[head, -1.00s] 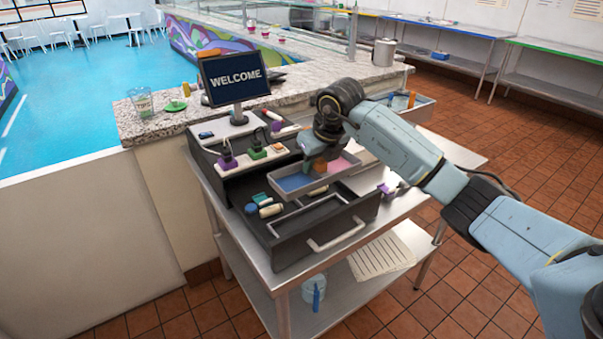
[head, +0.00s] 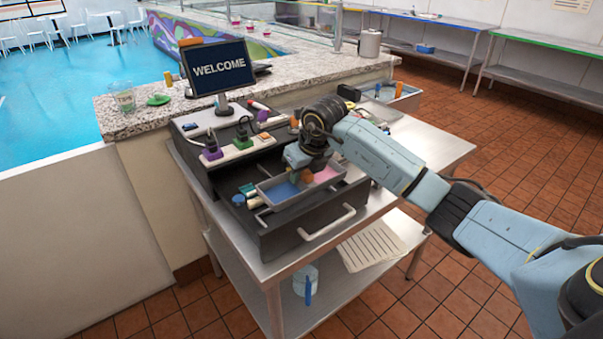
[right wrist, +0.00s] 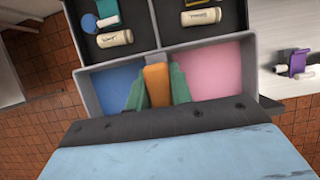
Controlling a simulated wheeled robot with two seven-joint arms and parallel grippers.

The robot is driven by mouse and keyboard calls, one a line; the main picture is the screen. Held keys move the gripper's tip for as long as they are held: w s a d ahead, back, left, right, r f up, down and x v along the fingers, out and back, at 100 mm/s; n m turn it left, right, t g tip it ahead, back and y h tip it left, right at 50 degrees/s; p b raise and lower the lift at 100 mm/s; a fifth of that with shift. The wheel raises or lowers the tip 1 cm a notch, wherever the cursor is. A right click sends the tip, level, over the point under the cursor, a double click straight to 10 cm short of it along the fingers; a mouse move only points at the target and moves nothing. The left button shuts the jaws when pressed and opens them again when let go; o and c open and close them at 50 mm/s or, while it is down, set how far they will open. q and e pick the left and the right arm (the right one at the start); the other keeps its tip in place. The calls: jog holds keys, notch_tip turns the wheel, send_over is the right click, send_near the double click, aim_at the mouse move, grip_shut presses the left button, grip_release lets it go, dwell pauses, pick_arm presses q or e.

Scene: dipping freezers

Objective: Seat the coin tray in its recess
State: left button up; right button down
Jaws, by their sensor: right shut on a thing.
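The coin tray is grey with a blue and a pink compartment; its rim (head: 283,206) shows in the head view over the front part of the open black drawer (head: 285,240). My right gripper (head: 303,174) is shut on the tray's orange middle grip. In the right wrist view, the green fingers (right wrist: 158,88) clasp the orange grip (right wrist: 157,83) from both sides. The tray's left wall (right wrist: 89,92) shows there too, with the drawer's dark compartments just beyond. The tray covers most of the recess, and I cannot tell whether it rests on the bottom. My left gripper is out of view.
Coin rolls (right wrist: 114,39) and small coloured items lie in the drawer's rear compartments. The drawer handle (head: 328,223) sticks out in front. A WELCOME screen (head: 219,67) stands behind. The metal table (head: 430,150) has free room at the right.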

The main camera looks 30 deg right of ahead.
aim_at(302, 187)
notch_tip(302, 187, down, 4)
jog(key=b, duration=0.3)
jog(key=shift+f, duration=0.8)
jog(key=shift+f+b, duration=1)
jog(key=shift+f, duration=0.15)
jog(key=c, duration=1.2)
grip_release()
jog(key=shift+s, duration=0.1)
jog(key=shift+o, duration=0.2)
jog(key=v, duration=1.3)
jog(key=shift+r+p, duration=0.2)
jog(key=shift+p, duration=0.15)
